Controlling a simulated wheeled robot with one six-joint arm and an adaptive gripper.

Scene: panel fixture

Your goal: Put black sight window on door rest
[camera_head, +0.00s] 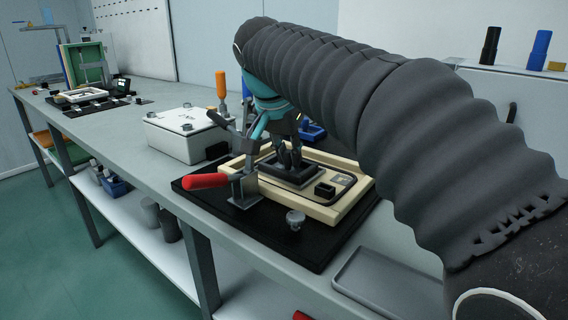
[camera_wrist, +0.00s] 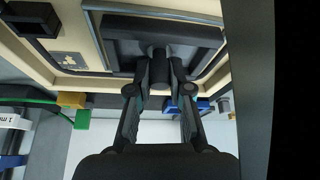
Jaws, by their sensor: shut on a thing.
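The black sight window (camera_head: 291,176) is a dark rectangular frame within the cream door panel (camera_head: 325,212), which lies on a black mat. I cannot tell whether it rests in the opening or hangs just above it. My gripper (camera_head: 289,158) points down and is shut on the middle of the window. In the wrist view the fingertips (camera_wrist: 160,62) close on a dark part of the window (camera_wrist: 200,37), with the cream panel (camera_wrist: 65,28) around it. The fingers hide part of the window. I cannot tell which part is the door rest.
A clamp with a red handle (camera_head: 205,181) stands at the panel's left edge. A white box (camera_head: 185,133) is behind it. A small grey knob (camera_head: 295,219) lies on the mat in front. A grey tray (camera_head: 385,284) is at the front right. The bench (camera_head: 150,94) has free room at the back left.

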